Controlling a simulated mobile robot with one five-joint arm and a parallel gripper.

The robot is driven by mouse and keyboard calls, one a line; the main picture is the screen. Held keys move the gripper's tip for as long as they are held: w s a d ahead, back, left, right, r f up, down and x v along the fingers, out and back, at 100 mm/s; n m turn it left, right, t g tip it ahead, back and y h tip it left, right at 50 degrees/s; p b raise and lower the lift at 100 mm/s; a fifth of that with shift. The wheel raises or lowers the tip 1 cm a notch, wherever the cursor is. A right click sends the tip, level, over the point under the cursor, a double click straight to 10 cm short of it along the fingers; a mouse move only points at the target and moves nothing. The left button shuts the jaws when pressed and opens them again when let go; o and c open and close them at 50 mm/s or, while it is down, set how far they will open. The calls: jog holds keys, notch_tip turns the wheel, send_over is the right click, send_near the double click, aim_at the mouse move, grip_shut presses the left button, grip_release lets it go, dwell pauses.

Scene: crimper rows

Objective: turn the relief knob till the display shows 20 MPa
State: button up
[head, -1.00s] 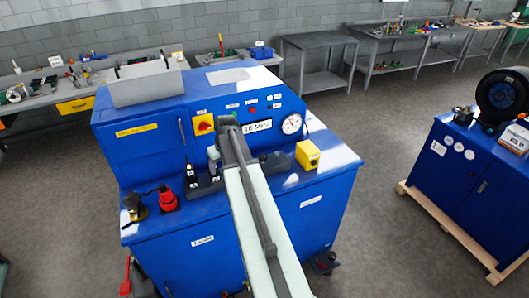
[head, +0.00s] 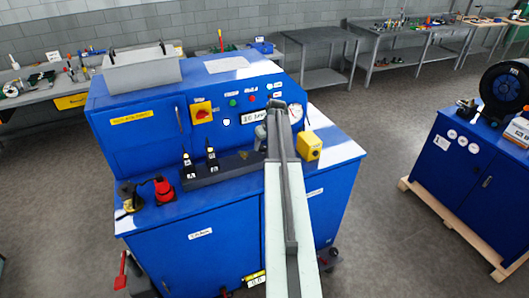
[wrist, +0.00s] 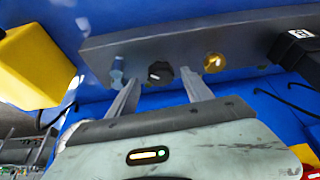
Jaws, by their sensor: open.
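The display (head: 253,116) on the blue machine's upright panel shows a number with MPa; its digits are too blurred to read surely, and my arm covers its right end. In the wrist view a grey valve block (wrist: 260,35) carries a blue-grey fitting (wrist: 117,70), a black knob (wrist: 160,72) and a brass knob (wrist: 214,62). None has a readable label, so I cannot tell which is the relief knob. My gripper (wrist: 159,76) is open, its fingertips on either side of the black knob; contact is unclear. In the head view my arm hides these knobs.
A yellow box (head: 309,146) stands right of the block and shows in the wrist view (wrist: 35,65). The panel has a pressure gauge (head: 296,113) partly behind my arm, and a red switch (head: 201,113). Black-handled levers (head: 211,157) and a red plug (head: 164,190) are at left.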

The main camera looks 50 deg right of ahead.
jog(key=shift+x, duration=0.75)
jog(key=shift+r, duration=0.1)
grip_shut()
jog(key=shift+d, duration=0.15)
